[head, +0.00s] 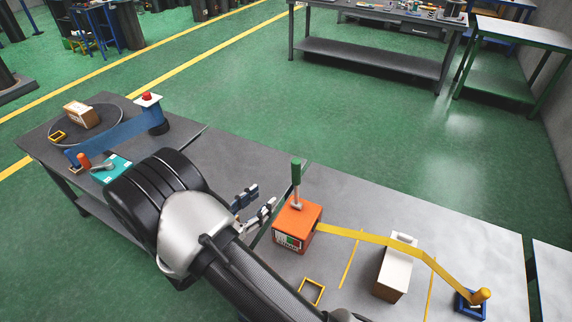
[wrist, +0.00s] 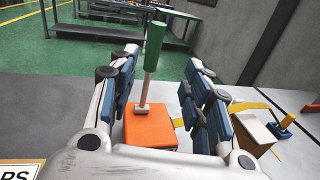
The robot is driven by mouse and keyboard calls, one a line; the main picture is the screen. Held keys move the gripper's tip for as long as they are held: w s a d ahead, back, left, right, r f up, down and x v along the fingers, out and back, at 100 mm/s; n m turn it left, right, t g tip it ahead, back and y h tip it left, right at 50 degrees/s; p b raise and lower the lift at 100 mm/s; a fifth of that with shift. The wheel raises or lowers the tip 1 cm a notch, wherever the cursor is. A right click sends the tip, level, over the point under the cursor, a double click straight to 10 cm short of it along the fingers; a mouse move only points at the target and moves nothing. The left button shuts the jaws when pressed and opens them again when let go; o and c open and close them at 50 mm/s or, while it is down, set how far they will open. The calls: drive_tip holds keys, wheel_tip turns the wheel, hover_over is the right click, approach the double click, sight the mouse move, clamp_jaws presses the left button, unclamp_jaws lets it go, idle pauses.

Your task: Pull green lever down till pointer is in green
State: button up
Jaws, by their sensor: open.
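The green lever (head: 297,172) stands about upright on a metal stem on top of an orange box (head: 298,218). The box's front has a small gauge panel (head: 289,240) with red and green patches; its pointer is too small to make out. My gripper (head: 257,205) is open and empty, left of the lever and apart from it in the head view. In the wrist view, the green handle (wrist: 155,46) shows between the two spread fingers (wrist: 163,80), with the orange box (wrist: 150,133) below it. The gauge is out of sight there.
A yellow strap (head: 355,235) runs right from the box, past a white-and-brown box (head: 394,267), to a blue holder with an orange peg (head: 480,297). A yellow square frame (head: 312,291) lies in front. A teal box (head: 111,168) and a red button (head: 147,97) stand left.

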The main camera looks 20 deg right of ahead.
sight(293, 171)
drive_tip(key=x, duration=0.5)
drive_tip(key=b+x, duration=0.1)
drive_tip(key=x, duration=1.1)
drive_tip(key=shift+w, duration=0.35)
drive_tip(key=shift+c, duration=0.5)
clamp_jaws()
